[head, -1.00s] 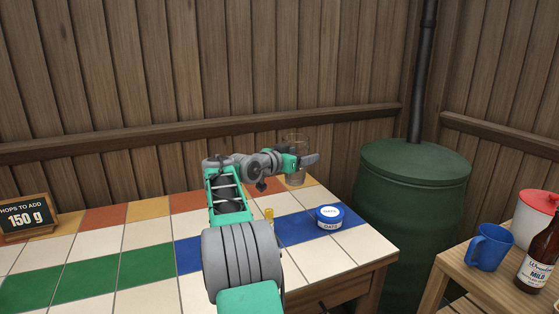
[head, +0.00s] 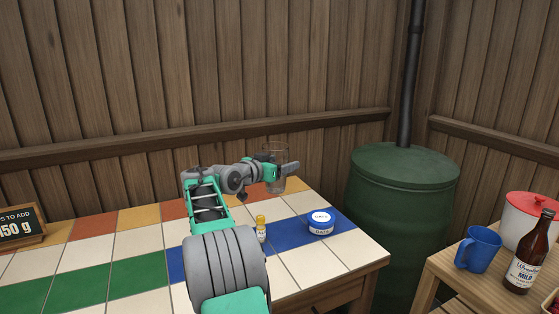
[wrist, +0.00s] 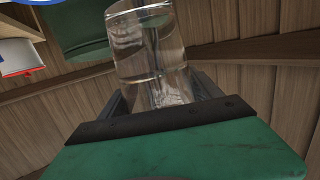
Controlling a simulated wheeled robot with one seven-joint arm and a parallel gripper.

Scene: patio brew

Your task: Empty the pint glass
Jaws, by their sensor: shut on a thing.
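The pint glass (head: 274,154) is clear and roughly upright at the table's back right in the head view. My gripper (head: 284,169) is shut on its side, with the fingers across its middle. In the wrist view the glass (wrist: 145,40) fills the top centre, between the fingers. A level line and a clear, shiny band show inside it, which looks like clear liquid. I cannot tell whether its base touches the table or hangs just above it.
A wooden stand (head: 450,270) holds a blue mug (head: 478,250), brown bottle (head: 527,255) and red-lidded pot (head: 526,215).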

